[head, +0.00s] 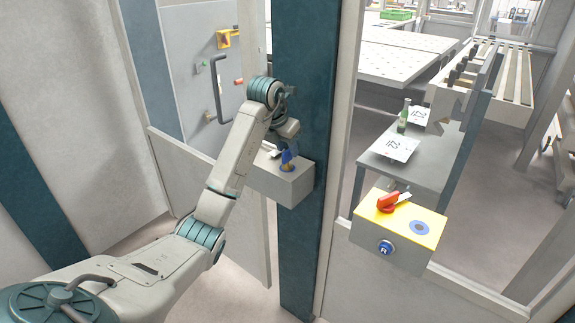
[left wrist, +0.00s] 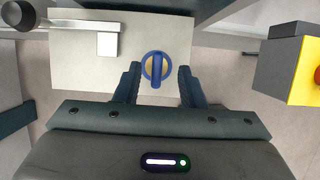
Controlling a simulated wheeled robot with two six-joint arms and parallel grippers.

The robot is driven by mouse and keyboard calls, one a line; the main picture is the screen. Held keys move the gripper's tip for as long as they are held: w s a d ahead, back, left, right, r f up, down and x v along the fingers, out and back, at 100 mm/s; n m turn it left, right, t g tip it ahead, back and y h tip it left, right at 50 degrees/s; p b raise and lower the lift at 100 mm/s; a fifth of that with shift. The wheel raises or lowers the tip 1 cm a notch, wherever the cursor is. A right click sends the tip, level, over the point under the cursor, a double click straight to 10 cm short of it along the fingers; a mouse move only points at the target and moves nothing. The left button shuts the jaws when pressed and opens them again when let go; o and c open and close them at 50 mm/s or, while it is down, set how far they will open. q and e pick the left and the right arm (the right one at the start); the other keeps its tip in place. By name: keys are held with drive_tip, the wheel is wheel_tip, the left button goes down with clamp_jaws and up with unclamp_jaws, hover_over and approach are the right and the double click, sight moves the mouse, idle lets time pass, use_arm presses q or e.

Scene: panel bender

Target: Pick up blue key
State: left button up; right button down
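The blue key (left wrist: 156,66) stands in a round yellow-ringed lock on top of a grey box (left wrist: 75,70). In the head view the key (head: 287,157) shows as a small blue piece on the box (head: 280,187), partly hidden by my left gripper (head: 285,143). In the left wrist view my left gripper (left wrist: 157,84) has its two dark blue fingers spread, with the key between and just beyond the fingertips. The fingers look apart from the key on both sides. My right gripper is not in view.
The box is fixed to a dark teal post (head: 303,60). A metal latch piece (left wrist: 107,42) lies beside the lock. To the right is a yellow-topped control box (head: 412,218) with a red switch (head: 388,202). A door handle (head: 217,88) is behind my left arm.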

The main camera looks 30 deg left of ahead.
sight(285, 152)
use_arm(q)
drive_tip(key=f, duration=0.1)
drive_tip(key=f+p, duration=0.2)
drive_tip(key=shift+w+a+f, duration=0.15)
drive_tip(key=shift+w, duration=0.1)
drive_tip(key=shift+w+f, duration=0.25)
drive_tip(key=shift+f, duration=0.3)
drive_tip(key=c, duration=0.7)
clamp_jaws()
drive_tip(key=shift+r, duration=0.1)
